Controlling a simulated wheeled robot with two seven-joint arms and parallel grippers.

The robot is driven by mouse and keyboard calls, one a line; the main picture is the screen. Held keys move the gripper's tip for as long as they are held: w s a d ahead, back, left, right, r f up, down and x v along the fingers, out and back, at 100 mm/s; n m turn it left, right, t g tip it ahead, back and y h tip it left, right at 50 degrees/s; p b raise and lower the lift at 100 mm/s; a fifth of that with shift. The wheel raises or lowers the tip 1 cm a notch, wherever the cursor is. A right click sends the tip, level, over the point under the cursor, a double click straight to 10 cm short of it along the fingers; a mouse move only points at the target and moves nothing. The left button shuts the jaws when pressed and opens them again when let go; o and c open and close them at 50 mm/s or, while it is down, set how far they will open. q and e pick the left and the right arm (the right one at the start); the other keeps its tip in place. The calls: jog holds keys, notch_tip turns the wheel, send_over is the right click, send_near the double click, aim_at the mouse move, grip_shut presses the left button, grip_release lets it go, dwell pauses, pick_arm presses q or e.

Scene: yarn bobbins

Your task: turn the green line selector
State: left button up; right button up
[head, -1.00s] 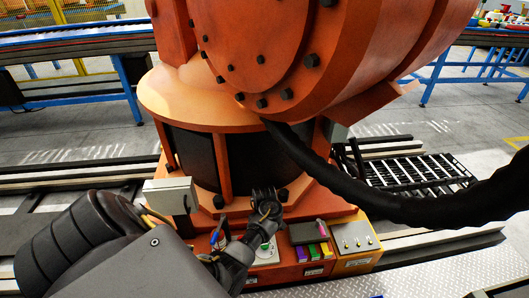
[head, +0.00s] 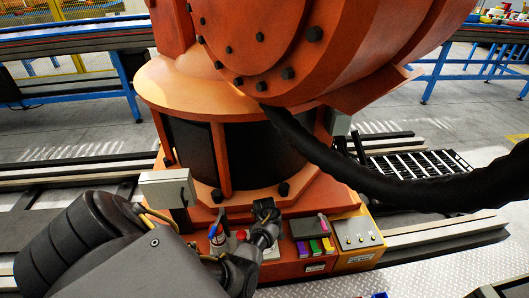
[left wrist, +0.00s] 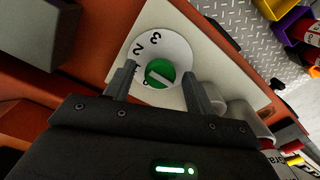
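The green line selector (left wrist: 160,73) is a round green knob with a pale bar across it, on a white dial (left wrist: 178,45) with printed numbers such as 2 and 3. My left gripper (left wrist: 160,84) is open in the left wrist view, with one finger on each side of the knob. I cannot tell whether the fingers touch it. In the head view my left gripper (head: 265,210) is over the orange control base, and its arm hides the knob. A pale plate (head: 271,251) shows beside the wrist. My right gripper is not in view.
A red button (head: 241,235) is left of my left wrist. A tray with coloured markers (head: 314,245) and a switch box (head: 357,236) are to the right. A grey box (head: 167,188) is at left. A thick black cable (head: 400,200) hangs at right.

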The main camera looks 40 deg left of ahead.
pick_arm(q)
jog(key=c, duration=0.9)
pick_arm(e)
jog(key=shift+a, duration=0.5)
